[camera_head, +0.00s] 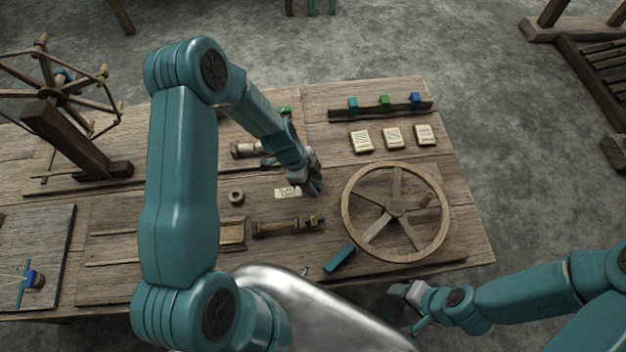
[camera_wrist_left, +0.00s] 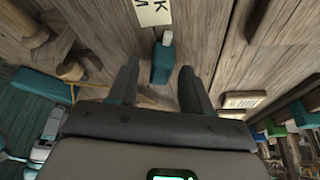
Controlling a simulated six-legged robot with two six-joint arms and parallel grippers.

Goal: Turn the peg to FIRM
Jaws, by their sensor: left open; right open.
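The peg (camera_wrist_left: 162,62) is a short teal piece with a pale tip, between my left fingers in the left wrist view; whether they touch it cannot be told. A cream label (camera_head: 288,192) with two short lines of lettering lies beside it; in the left wrist view its visible part (camera_wrist_left: 153,12) ends in K and M. My left gripper (camera_head: 314,186) is open over the board, just right of the label, and hides the peg in the head view. It also shows in the left wrist view (camera_wrist_left: 157,76). My right gripper (camera_head: 400,300) is open, off the table's front edge.
A spoked wooden wheel (camera_head: 346,212) lies right of my left gripper. A teal block (camera_head: 340,258) and a wooden roller (camera_head: 275,228) lie nearer the front. Three cards (camera_head: 392,138) and a rack (camera_head: 345,114) with coloured pieces stand behind. A wooden reel (camera_head: 55,97) stands at far left.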

